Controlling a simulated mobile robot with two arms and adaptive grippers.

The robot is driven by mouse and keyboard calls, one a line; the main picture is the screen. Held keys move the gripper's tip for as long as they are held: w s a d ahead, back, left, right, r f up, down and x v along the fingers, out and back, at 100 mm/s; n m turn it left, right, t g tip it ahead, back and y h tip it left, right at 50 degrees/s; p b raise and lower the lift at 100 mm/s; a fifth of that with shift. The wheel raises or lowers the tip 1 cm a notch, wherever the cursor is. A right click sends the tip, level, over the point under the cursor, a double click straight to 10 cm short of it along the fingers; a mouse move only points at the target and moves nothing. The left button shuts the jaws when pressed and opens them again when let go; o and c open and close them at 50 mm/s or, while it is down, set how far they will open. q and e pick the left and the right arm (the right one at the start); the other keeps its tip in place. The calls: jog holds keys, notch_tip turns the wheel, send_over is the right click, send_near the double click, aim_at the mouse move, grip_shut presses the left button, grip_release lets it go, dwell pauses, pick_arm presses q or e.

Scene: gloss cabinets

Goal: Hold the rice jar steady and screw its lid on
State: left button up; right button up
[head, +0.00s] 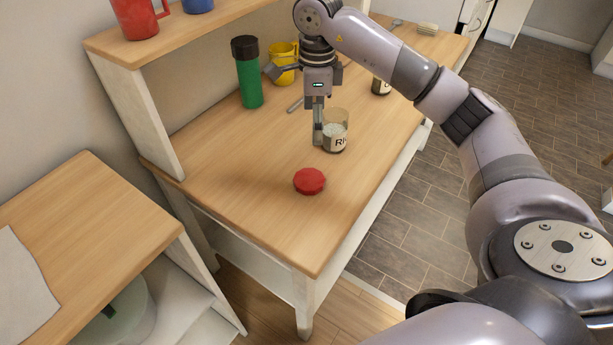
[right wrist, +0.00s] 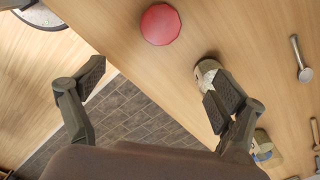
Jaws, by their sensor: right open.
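The rice jar (head: 336,139) stands upright and open on the wooden counter, a clear jar with pale contents low inside and a partly hidden label. It also shows in the right wrist view (right wrist: 206,70), partly behind a finger. The red lid (head: 310,181) lies on the counter in front of the jar and apart from it; it also shows in the right wrist view (right wrist: 160,24). My right gripper (head: 318,130) points down beside the jar, its fingers spread and nothing between them (right wrist: 158,88). Whether a finger touches the jar I cannot tell. My left gripper is not in view.
A green bottle with a black cap (head: 248,74) and a yellow mug (head: 285,62) stand behind the jar. Another jar (head: 381,87) stands further along, near the counter's right edge. A metal utensil (head: 295,105) lies behind the gripper. The counter around the lid is clear.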

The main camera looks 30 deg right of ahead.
jog(key=p, duration=0.1)
send_over(311, 178)
jog(key=f, duration=1.2)
jog(key=shift+s+d+f, duration=0.2)
jog(key=shift+w+a+f+p, duration=0.15)
jog(key=shift+f+p, duration=0.2)
jog(key=shift+f, duration=0.95)
jog(key=shift+a+f+p, duration=0.1)
jog(key=shift+f+p, duration=0.2)
jog(key=shift+f, duration=0.95)
jog(key=c, duration=0.9)
jog(key=shift+r, duration=0.1)
